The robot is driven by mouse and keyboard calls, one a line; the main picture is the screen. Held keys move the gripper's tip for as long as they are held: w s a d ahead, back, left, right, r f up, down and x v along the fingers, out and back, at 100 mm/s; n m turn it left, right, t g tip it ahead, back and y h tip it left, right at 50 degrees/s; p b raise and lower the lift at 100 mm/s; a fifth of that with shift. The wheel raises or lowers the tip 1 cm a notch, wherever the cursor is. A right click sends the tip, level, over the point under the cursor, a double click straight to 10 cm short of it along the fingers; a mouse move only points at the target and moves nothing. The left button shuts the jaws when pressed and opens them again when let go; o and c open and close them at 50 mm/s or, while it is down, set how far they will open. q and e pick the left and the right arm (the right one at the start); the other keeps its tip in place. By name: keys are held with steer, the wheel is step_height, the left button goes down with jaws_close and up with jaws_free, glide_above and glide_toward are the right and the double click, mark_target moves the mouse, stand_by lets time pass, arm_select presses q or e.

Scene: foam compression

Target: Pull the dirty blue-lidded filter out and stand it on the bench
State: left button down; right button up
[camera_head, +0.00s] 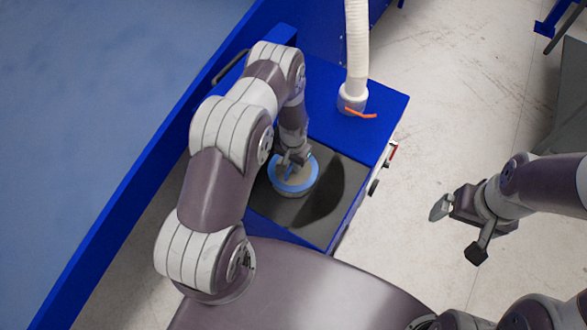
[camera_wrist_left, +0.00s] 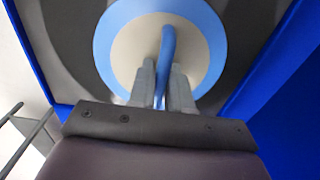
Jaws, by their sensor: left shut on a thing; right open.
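The blue-lidded filter (camera_head: 296,179) is a round, pale cylinder with a blue ring on top, at the dark top of a blue cart in the head view. My left gripper (camera_head: 290,160) is over it, shut on its blue handle. In the left wrist view the filter's blue ring (camera_wrist_left: 215,45) surrounds a beige centre, and the blue handle (camera_wrist_left: 167,50) runs between the fingers of my left gripper (camera_wrist_left: 162,85). The filter's underside is hidden, so I cannot tell whether it touches the dark surface. My right gripper (camera_head: 457,228) is open and empty over the floor at the right.
The blue cart (camera_head: 375,100) has a dark top panel (camera_head: 325,220). A white ribbed hose (camera_head: 357,45) rises from its far end, with an orange lever (camera_head: 361,113) at the base. A large blue surface (camera_head: 90,90) with a raised edge lies at the left.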

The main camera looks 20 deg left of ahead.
arm_select(q)
step_height(320, 180, up, 15)
steer(key=p, duration=0.9)
steer(key=shift+r+p, duration=0.15)
steer(key=shift+p, duration=0.2)
